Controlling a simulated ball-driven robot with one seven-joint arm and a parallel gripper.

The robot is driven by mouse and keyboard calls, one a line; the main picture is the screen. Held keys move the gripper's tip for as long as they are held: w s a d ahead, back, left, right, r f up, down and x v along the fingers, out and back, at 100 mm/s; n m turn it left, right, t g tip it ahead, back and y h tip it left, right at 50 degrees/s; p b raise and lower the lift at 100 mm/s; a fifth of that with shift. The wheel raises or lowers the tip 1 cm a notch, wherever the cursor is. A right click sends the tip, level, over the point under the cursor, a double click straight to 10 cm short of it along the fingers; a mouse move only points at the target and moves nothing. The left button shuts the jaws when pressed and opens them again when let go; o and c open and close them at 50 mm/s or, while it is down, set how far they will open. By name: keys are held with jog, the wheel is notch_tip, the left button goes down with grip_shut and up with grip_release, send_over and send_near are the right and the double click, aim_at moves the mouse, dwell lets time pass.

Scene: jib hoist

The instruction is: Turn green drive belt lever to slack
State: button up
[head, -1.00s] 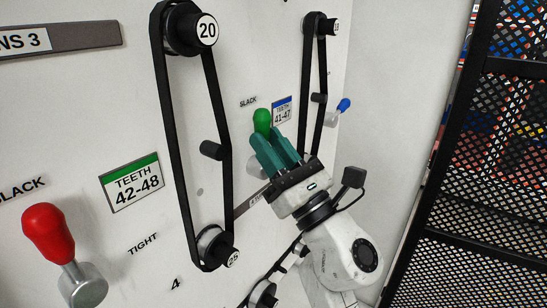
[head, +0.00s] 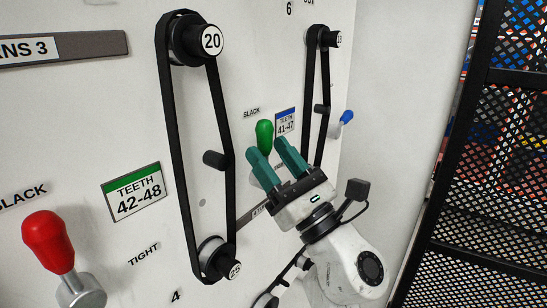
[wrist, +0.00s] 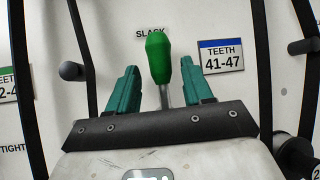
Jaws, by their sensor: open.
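The green lever (head: 264,134) stands upright on the white panel, its handle pointing up at the SLACK label (head: 251,113). In the wrist view the green handle (wrist: 158,57) covers part of that label, and its metal stem drops between my fingers. My gripper (head: 268,148) is open, with its two teal fingers spread apart. In the wrist view the fingers stand left and right of the stem with gaps on both sides, and their tips are below most of the green handle. The lever's base is hidden behind my gripper.
A black belt (head: 174,150) with a green-striped TEETH 42-48 label (head: 132,192) is left of the lever. Another belt (head: 308,95) and a blue lever (head: 346,117) are to the right. A red lever (head: 48,240) is at lower left. Black mesh fencing (head: 480,160) stands at right.

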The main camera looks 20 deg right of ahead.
jog(key=shift+f, duration=0.1)
jog(key=b+v, duration=0.3)
jog(key=v, duration=0.7)
jog(key=shift+s+d+f, duration=0.2)
jog(key=shift+s, duration=0.05)
